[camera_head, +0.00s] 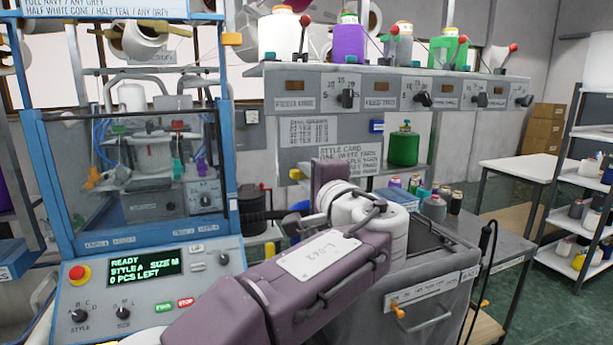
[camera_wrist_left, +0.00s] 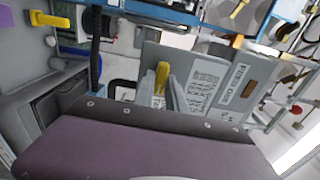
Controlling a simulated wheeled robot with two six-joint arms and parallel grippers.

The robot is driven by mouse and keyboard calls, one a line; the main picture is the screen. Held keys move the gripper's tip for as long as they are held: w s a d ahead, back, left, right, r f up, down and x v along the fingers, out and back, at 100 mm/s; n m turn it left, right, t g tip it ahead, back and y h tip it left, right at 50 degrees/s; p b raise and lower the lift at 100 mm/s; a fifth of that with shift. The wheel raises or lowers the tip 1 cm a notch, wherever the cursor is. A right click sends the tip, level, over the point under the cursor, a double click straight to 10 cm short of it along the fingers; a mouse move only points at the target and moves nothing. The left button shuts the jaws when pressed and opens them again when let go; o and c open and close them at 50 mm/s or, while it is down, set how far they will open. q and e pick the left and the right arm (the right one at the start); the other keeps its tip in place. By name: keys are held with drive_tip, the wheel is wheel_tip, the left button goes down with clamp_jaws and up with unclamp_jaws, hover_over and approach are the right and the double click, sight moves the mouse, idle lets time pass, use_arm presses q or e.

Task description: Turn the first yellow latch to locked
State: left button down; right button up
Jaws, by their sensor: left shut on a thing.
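My left gripper (camera_wrist_left: 166,92) shows in the left wrist view with its two grey fingers shut on a yellow latch (camera_wrist_left: 161,77). The latch stands against a grey panel (camera_wrist_left: 222,68) with printed labels. In the head view, my purple left arm reaches in from the bottom to the middle, and its fingertips are hidden behind the wrist. A yellow piece (camera_head: 297,173) shows at the lower left of the grey panel (camera_head: 287,155) under the shelf; I cannot tell whether it is the held latch. The latch's locked or unlocked setting cannot be read. My right gripper is not in view.
A blue-framed knitting machine (camera_head: 228,150) with a control panel (camera_head: 200,268) stands at the left. A shelf (camera_head: 390,83) with knobs carries several yarn cones above the arm. A grey bin (camera_head: 440,285) stands close at the right of the arm. Open floor lies further right.

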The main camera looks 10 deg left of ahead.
use_arm(q)
drive_tip(key=c, duration=1.4)
unclamp_jaws()
drive_tip(key=b+v, duration=0.1)
drive_tip(key=v, duration=0.8)
